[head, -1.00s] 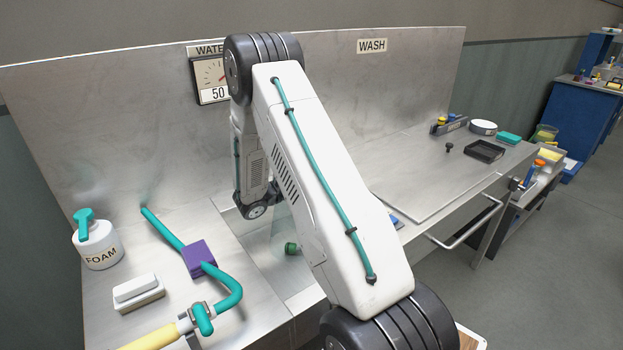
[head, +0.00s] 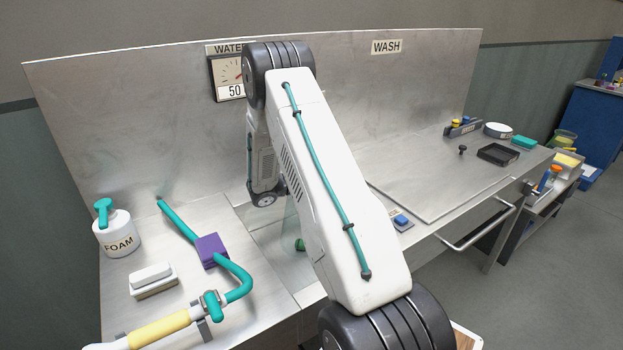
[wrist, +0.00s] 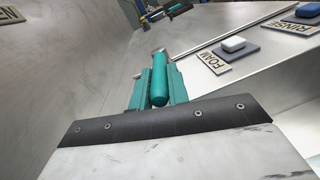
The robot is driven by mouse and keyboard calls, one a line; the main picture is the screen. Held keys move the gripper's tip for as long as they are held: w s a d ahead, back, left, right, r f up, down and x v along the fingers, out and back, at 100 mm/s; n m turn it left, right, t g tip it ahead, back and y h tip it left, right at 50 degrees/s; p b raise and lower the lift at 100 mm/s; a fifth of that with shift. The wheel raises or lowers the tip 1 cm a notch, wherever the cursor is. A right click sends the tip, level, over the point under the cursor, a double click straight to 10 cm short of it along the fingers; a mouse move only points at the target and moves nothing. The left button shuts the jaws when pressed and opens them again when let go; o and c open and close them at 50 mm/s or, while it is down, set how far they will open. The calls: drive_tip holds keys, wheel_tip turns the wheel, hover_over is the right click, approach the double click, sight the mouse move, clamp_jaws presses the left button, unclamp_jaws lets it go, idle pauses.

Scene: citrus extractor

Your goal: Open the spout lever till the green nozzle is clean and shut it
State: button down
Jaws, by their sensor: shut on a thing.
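The green nozzle (head: 300,244) shows in the head view just left of my white arm link, which partly covers it. It is too small to tell whether it is clean. In the wrist view my gripper (wrist: 159,90) has its teal fingers on either side of a rounded teal handle, which looks like the spout lever (wrist: 159,78), and is shut on it. A grey metal piece sits at the handle's far end. The gripper and the lever are hidden behind my arm in the head view.
A white button by a FOAM label (wrist: 232,45) and a blue button by a RINSE label (wrist: 308,10) are at the right in the wrist view. A water gauge (head: 228,80) reads 50.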

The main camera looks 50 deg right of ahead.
drive_tip(key=shift+w, duration=0.1)
drive_tip(key=c, duration=1.3)
unclamp_jaws()
drive_tip(key=shift+c, duration=0.2)
drive_tip(key=v, duration=0.7)
drive_tip(key=shift+w+a, duration=0.15)
drive_tip(key=shift+a, duration=0.2)
